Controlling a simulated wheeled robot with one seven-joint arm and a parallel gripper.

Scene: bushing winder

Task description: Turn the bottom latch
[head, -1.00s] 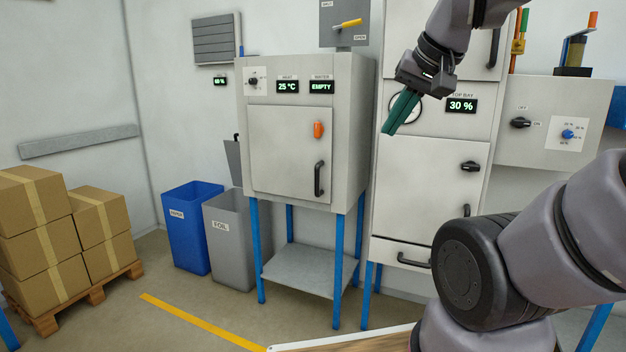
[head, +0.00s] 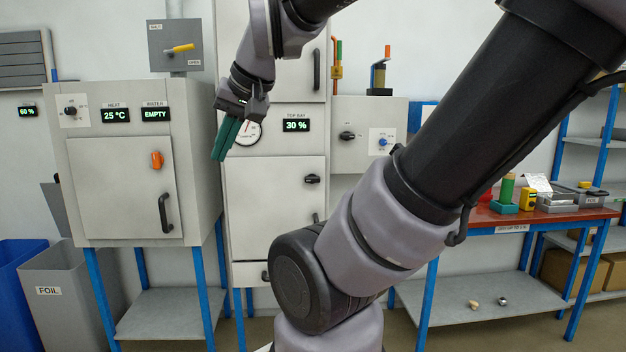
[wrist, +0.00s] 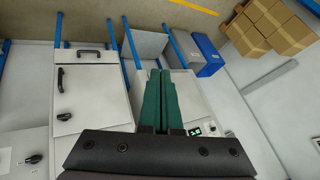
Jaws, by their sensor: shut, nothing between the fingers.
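The tall grey cabinet (head: 265,205) stands at centre left in the head view. Its lower door carries a black turn latch (head: 312,179), set crosswise near the upper right corner, above a bar handle. The same latch shows in the wrist view (wrist: 63,117), with the picture turned over. My gripper (head: 218,158) is shut and empty, its green fingers pointing down, left of the round gauge and apart from the latch. My arm hides part of the lower door's right side.
A smaller cabinet (head: 125,190) with an orange latch (head: 156,160) stands left. A wall panel (head: 360,135) with knobs is right of the tall cabinet. A red-topped bench (head: 480,222) stands farther right. Bins (head: 60,300) are at lower left.

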